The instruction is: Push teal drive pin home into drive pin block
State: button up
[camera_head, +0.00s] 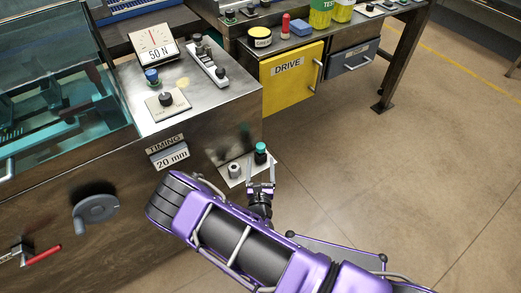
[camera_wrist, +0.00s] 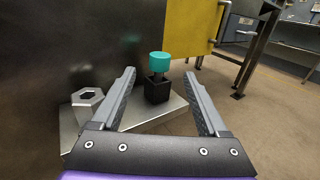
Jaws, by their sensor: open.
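The teal drive pin (camera_wrist: 159,62) stands upright in the black drive pin block (camera_wrist: 157,89) in the wrist view. Its dark shaft shows between the teal head and the block's top. In the head view the teal pin head (camera_head: 261,147) sits above the dark block (camera_head: 261,157) on a small metal shelf at the machine's lower corner. My gripper (camera_wrist: 161,78) is open, with one finger on each side of the block in the wrist view. The fingers look apart from the pin, and nothing is held. In the head view my gripper (camera_head: 261,186) is just in front of the shelf.
A metal hex nut-like piece (camera_wrist: 88,103) sits left on the shelf (camera_wrist: 140,118), close to my left finger. The machine's dark side wall (camera_wrist: 75,45) rises behind it. A yellow DRIVE door (camera_head: 291,78) is beyond. Open floor (camera_head: 400,170) lies to the right.

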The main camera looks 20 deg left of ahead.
aim_at(261, 151)
jog(key=shift+x, duration=3.55)
jog(key=shift+r, duration=0.1)
grip_shut()
